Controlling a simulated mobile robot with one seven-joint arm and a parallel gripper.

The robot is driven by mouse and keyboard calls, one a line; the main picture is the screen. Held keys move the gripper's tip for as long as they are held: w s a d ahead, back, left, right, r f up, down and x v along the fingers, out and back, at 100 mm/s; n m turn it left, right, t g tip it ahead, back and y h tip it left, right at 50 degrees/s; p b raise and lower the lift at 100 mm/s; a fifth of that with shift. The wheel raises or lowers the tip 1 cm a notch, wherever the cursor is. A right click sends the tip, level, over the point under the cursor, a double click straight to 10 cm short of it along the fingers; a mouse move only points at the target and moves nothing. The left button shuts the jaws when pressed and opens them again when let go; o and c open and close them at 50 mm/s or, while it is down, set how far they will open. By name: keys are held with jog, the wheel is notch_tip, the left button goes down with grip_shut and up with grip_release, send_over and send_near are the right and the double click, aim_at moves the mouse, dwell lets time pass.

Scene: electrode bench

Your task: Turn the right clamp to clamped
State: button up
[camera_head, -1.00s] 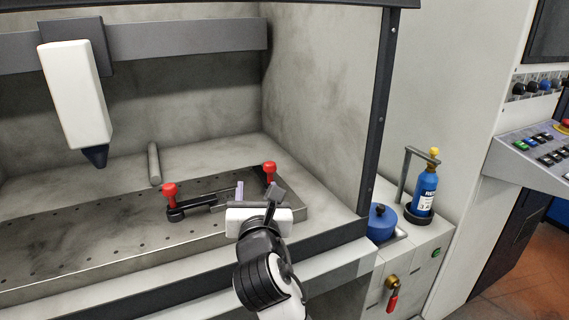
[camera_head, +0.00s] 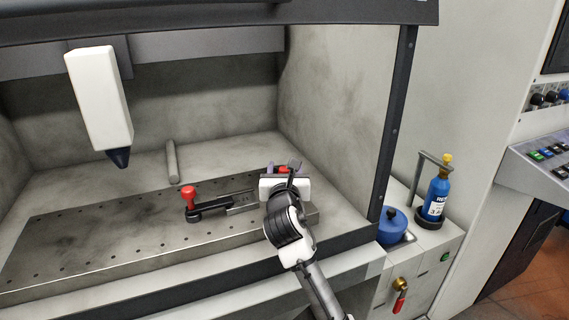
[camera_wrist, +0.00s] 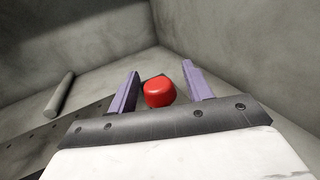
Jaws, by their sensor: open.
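The right clamp shows its red knob (camera_head: 291,165) just beyond my gripper (camera_head: 284,170) in the head view; its lower part is hidden behind my gripper. In the wrist view the red knob (camera_wrist: 159,92) lies between the two purple fingers of my gripper (camera_wrist: 160,88), nearer the left one. The fingers are spread, with gaps on both sides of the knob, so it is not held. The left clamp (camera_head: 207,208) has a red knob (camera_head: 189,192) standing up at its left end, on a black base on the perforated plate (camera_head: 110,225).
A white tool head with a dark tip (camera_head: 103,105) hangs at the left. The chamber's right wall (camera_head: 335,120) and dark post (camera_head: 391,130) are right of my gripper. A blue bottle (camera_head: 437,195) and blue pot (camera_head: 391,225) are outside.

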jog(key=shift+w, duration=0.25)
grip_shut()
